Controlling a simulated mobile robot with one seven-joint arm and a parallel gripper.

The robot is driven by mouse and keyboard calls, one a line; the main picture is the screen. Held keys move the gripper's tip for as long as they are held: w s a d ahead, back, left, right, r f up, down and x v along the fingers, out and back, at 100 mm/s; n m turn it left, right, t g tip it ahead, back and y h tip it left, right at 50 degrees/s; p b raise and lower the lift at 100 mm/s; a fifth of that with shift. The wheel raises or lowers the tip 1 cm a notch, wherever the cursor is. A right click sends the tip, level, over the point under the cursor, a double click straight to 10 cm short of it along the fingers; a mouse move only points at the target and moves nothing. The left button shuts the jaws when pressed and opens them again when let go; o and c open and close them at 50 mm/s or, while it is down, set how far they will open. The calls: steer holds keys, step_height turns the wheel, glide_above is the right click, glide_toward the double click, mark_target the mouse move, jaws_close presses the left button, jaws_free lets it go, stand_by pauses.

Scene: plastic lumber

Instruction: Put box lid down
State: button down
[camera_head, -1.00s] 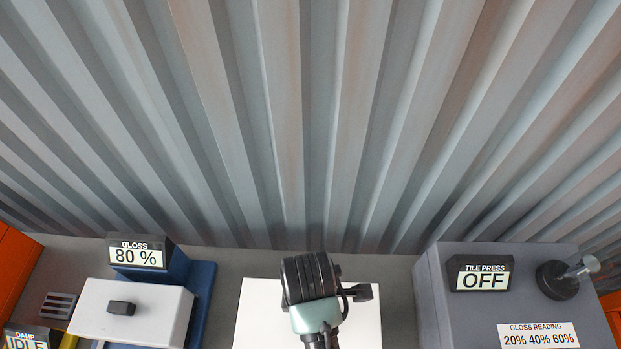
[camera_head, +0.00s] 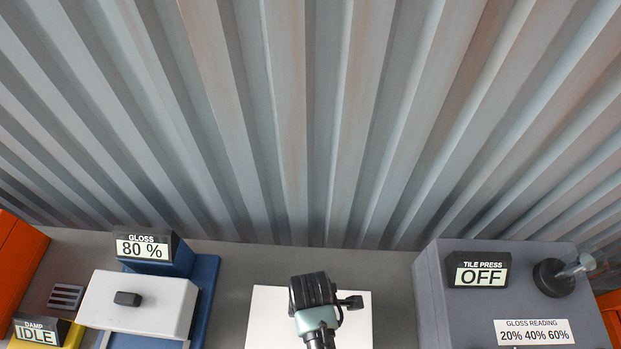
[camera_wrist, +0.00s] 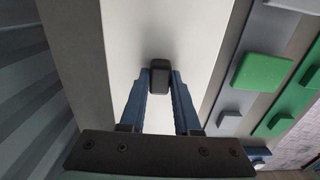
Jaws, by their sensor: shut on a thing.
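My gripper (camera_wrist: 160,80) is shut on a dark handle (camera_wrist: 159,76), with one blue finger at each side of it. The handle is on a broad white lid (camera_wrist: 180,30) that fills the middle of the wrist view. In the head view a white panel (camera_head: 268,325), apparently this lid, shows behind my arm. My wrist (camera_head: 315,305) hides its middle and the fingers there. The lid's lower part is cut off by the frame. What is under the lid is hidden, so I cannot tell whether it touches anything.
A blue gloss device (camera_head: 205,285) with a white dark-handled block (camera_head: 145,300) stands at left, beside the damp display (camera_head: 38,332). The grey tile press (camera_head: 430,310) stands at right. Green tiles (camera_wrist: 262,72) show in the wrist view. Corrugated metal (camera_head: 310,120) spans the background.

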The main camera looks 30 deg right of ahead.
steer(key=c, duration=1.1)
jaws_free()
steer(key=shift+f, duration=0.15)
steer(key=o, duration=0.5)
